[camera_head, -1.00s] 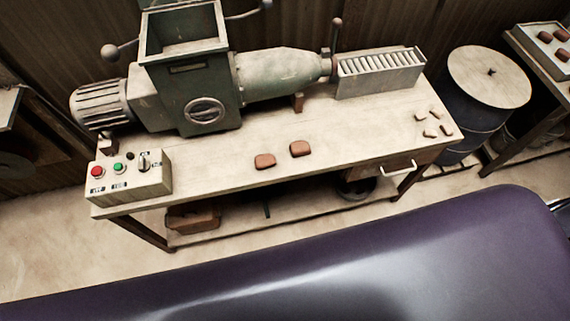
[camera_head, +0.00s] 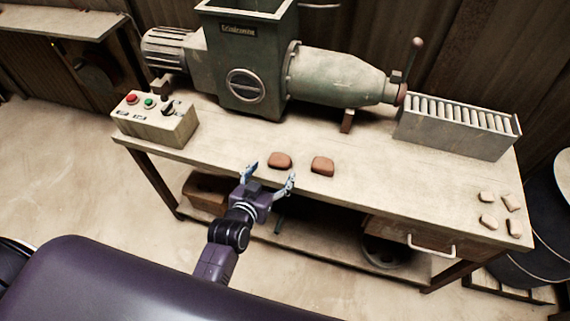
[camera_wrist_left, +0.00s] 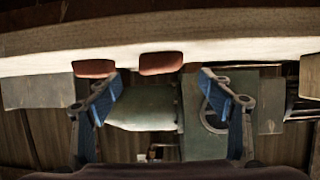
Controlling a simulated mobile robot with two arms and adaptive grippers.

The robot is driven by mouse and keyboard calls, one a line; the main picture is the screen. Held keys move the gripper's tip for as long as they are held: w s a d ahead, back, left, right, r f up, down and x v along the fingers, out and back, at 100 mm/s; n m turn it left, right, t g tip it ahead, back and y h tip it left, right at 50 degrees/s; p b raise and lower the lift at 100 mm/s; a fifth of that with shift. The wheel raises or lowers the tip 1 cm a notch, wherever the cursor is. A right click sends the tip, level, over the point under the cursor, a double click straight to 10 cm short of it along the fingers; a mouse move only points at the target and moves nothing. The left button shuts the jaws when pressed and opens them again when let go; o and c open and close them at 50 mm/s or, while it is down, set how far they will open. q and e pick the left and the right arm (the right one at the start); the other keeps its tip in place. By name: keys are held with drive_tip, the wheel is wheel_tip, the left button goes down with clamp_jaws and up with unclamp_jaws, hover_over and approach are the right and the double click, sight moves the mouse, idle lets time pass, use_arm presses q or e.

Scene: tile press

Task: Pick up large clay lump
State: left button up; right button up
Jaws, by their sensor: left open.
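Two reddish-brown clay lumps lie near the front edge of the worktable, a left lump (camera_head: 280,160) and a right lump (camera_head: 322,166). They look close in size, both larger than the pale pieces at the table's right end. My left gripper (camera_head: 272,169) is open and empty at the front edge, fingers pointing toward the left lump. In the left wrist view, which shows the scene upside down, the left lump (camera_wrist_left: 160,63) sits between the open fingertips (camera_wrist_left: 159,74), apart from them. The right lump (camera_wrist_left: 95,68) is beside one fingertip. My right gripper is not in view.
The worktable (camera_head: 230,148) carries a green press (camera_head: 255,65), a control box (camera_head: 157,120) at left, a roller tray (camera_head: 455,132) at right and several small pale pieces (camera_head: 488,222). A drawer handle (camera_head: 430,247) projects at the front right. The tabletop around the lumps is clear.

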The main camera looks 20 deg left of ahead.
sight(278, 164)
use_arm(q)
drive_tip(key=shift+x, duration=0.85)
drive_tip(key=x, duration=0.3)
drive_tip(key=shift+w, duration=0.1)
drive_tip(key=shift+w+f, duration=0.3)
drive_tip(key=shift+w, duration=0.2)
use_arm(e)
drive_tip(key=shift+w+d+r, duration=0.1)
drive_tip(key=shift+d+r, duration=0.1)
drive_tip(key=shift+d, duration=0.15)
use_arm(q)
drive_tip(key=shift+c, duration=0.4)
drive_tip(key=c, duration=1.3)
drive_tip(key=shift+c, duration=0.2)
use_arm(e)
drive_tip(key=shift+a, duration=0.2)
